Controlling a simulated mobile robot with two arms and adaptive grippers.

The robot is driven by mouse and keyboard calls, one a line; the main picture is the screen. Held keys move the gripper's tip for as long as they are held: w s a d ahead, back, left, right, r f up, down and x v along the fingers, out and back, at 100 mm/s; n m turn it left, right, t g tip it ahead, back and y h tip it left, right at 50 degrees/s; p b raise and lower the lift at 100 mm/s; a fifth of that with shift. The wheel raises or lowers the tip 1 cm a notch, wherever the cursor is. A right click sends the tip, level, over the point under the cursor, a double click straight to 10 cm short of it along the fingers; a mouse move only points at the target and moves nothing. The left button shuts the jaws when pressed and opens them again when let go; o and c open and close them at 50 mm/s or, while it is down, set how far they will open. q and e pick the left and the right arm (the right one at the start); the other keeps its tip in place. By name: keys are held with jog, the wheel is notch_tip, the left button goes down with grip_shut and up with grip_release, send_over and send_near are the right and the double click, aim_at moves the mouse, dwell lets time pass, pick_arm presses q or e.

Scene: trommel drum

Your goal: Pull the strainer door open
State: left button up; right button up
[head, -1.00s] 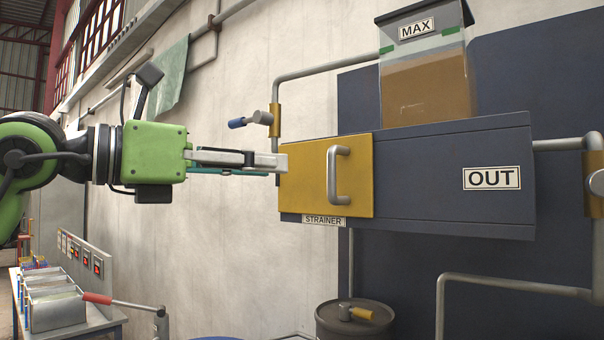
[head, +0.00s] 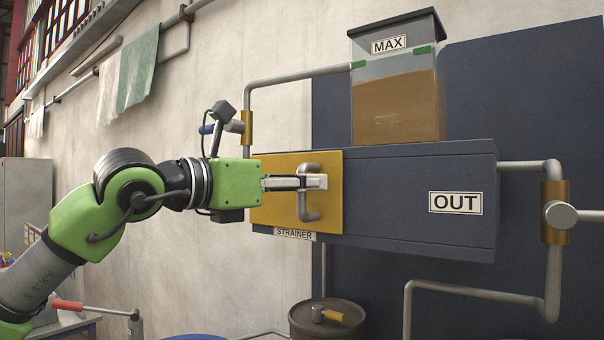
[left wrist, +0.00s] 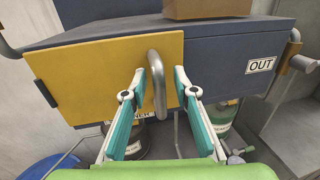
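The strainer door (head: 275,205) is a yellow panel on the left part of the dark blue box's front. It looks closed, flat against the box, and also fills the left wrist view's upper left (left wrist: 90,75). Its grey upright bar handle (head: 309,215) sits near the door's right edge. My left gripper (head: 314,182) is at the handle. In the left wrist view the handle (left wrist: 156,85) stands between the two spread fingers (left wrist: 158,78), with a gap visible on each side. The fingers hide part of the handle in the head view. My right gripper is not in view.
The dark box (head: 420,190) bears an OUT label and a MAX tank (head: 395,100). Pipes run at the right (head: 550,230). A drum (head: 327,325) stands below the door.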

pick_arm(q)
jog(key=shift+w, duration=0.1)
grip_shut()
jog(key=shift+a, duration=0.1)
